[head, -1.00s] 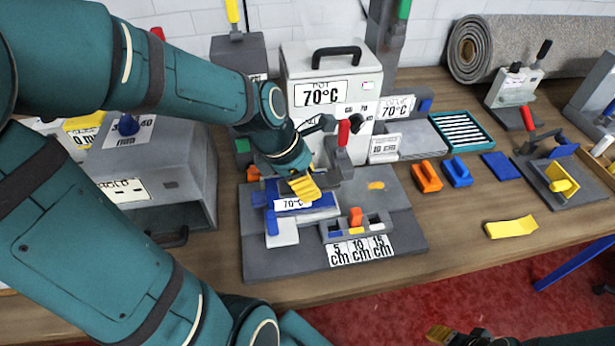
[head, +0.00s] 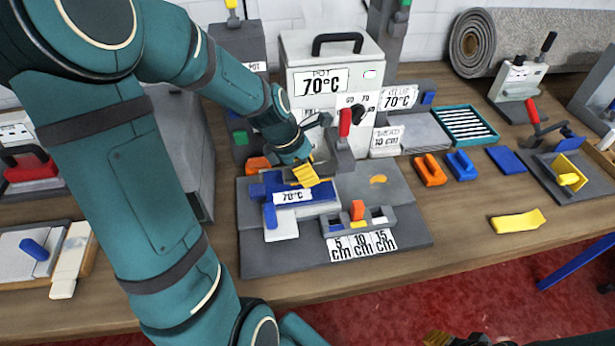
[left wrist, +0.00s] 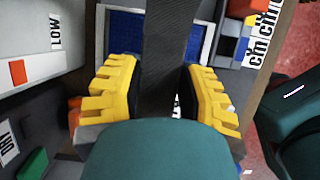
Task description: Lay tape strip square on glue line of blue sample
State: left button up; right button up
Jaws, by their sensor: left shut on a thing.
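My left gripper (head: 305,174) is over the blue sample (head: 322,189) on the dark grey fixture board (head: 275,262). In the left wrist view its two yellow fingers (left wrist: 158,92) stand either side of a dark grey strip (left wrist: 166,50), which I take for the tape strip; the gripper is shut on it. The strip runs away from the fingers across the blue sample (left wrist: 125,40), which has a pale frame. The glue line is not visible; whether the strip touches the sample cannot be told. My right gripper (head: 438,338) is barely in view at the bottom edge.
A white 70°C pot (head: 318,75) stands behind the board. A red-handled lever (head: 345,122) rises close to my left gripper's right. A block with an orange knob (head: 357,210) sits in front. A yellow piece (head: 518,221) lies right, with bare bench around it.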

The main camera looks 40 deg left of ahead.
pick_arm(q)
jog(key=f, duration=0.2)
jog(key=f+b, duration=0.1)
jog(key=shift+w+a+f, duration=0.1)
jog(key=shift+w+a, duration=0.15)
jog(key=shift+w, duration=0.05)
jog(key=o, duration=0.9)
jog(key=shift+f, duration=0.1)
jog(key=shift+c, duration=0.2)
jog(key=shift+a+r, duration=0.1)
jog(key=shift+r, duration=0.4)
jog(key=p+v, duration=0.3)
jog(key=v, duration=0.8)
jog(key=shift+s+r, duration=0.1)
jog(key=shift+r, duration=0.1)
